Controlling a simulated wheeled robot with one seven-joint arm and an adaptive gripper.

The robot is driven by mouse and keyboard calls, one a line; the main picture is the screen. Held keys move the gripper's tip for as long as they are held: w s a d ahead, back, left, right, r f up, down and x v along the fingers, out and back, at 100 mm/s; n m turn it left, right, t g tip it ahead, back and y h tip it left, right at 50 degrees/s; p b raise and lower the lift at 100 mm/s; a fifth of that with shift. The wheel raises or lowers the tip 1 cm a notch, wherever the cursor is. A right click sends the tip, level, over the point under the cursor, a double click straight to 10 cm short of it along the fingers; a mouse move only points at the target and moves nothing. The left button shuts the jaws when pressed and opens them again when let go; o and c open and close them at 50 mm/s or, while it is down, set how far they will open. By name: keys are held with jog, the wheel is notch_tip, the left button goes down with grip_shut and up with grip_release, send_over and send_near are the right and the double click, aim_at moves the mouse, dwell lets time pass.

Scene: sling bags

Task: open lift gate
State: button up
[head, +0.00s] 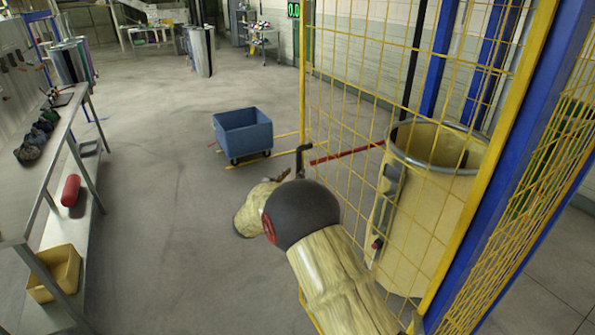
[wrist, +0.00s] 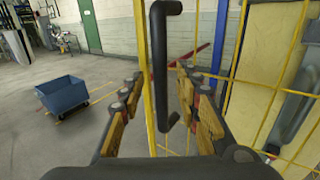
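The lift gate (head: 345,60) is a yellow wire-mesh panel in a yellow frame, on the right of the head view. Its black bar handle (wrist: 160,60) stands upright in the middle of the wrist view and also shows in the head view (head: 301,158). My gripper (wrist: 159,76) is open, with one finger on each side of the handle in the picture. A gap shows between the handle and each finger. I cannot tell how deep the handle sits between them. In the head view my dark wrist joint hides most of the gripper.
A large cream bin (head: 428,190) stands behind the mesh, by blue posts (head: 540,150). A blue cart (head: 242,133) stands on the floor beyond the gate. A metal bench (head: 75,150) with bags and a yellow tray (head: 55,273) is at left. The floor between is clear.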

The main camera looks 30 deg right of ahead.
aim_at(297, 171)
jog(key=shift+x, duration=2.2)
jog(key=shift+c, duration=0.2)
jog(key=c, duration=0.7)
grip_shut()
